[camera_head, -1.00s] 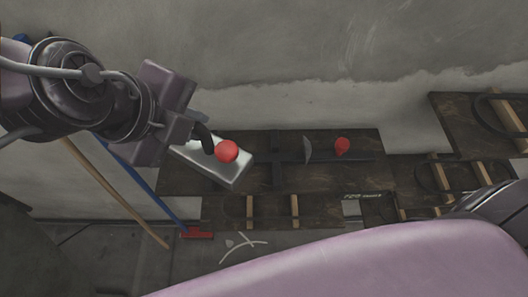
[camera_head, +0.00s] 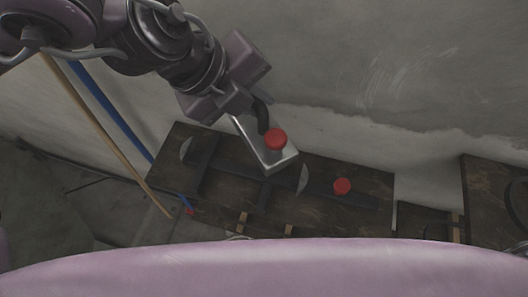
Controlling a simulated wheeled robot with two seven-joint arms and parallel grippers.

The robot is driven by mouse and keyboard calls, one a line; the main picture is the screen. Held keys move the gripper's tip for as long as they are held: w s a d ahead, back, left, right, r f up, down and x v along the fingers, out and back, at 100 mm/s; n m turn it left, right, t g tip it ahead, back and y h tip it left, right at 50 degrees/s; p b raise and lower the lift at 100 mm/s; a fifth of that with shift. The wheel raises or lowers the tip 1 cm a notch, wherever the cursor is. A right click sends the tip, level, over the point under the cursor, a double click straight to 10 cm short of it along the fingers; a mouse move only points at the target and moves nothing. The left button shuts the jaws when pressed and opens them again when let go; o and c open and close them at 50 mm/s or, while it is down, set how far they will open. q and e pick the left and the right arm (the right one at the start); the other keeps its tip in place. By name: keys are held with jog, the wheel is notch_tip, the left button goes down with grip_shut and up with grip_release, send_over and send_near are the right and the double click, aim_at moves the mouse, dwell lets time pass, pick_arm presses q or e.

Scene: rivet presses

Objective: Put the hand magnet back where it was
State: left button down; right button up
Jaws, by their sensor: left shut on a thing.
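The hand magnet appears to be the silver block (camera_head: 256,147) with a dark curved handle (camera_head: 261,113) and a red round knob (camera_head: 275,139). My left gripper (camera_head: 240,105) is shut at its upper end; the fingertips are mostly hidden by the gripper body and handle. The block hangs tilted over the dark wooden bench (camera_head: 365,212), and covers part of it. I cannot tell whether it touches the bench. My right gripper is not in view.
Dark bar-shaped fixtures (camera_head: 204,160) lie on the bench, with pale half-discs (camera_head: 303,179) and another red knob (camera_head: 342,186). A concrete wall (camera_head: 400,75) rises behind. A wooden pole (camera_head: 105,130) and a blue pole (camera_head: 110,107) lean at left. Another bench (camera_head: 480,185) stands at right.

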aim_at(249, 124)
pick_arm(q)
jog(key=f, duration=0.5)
jog(key=shift+s+a+f, duration=0.15)
jog(key=shift+a+f, duration=0.2)
jog(key=shift+f, duration=0.05)
jog(key=shift+d+f+b, duration=0.2)
jog(key=shift+f+b, duration=1.15)
jog(key=shift+f, duration=4.6)
jog(key=c, duration=1.4)
grip_release()
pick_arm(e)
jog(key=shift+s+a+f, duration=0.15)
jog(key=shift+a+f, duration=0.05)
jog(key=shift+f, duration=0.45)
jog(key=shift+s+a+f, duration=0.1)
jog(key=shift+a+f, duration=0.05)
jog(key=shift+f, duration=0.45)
pick_arm(q)
jog(key=shift+r, duration=0.1)
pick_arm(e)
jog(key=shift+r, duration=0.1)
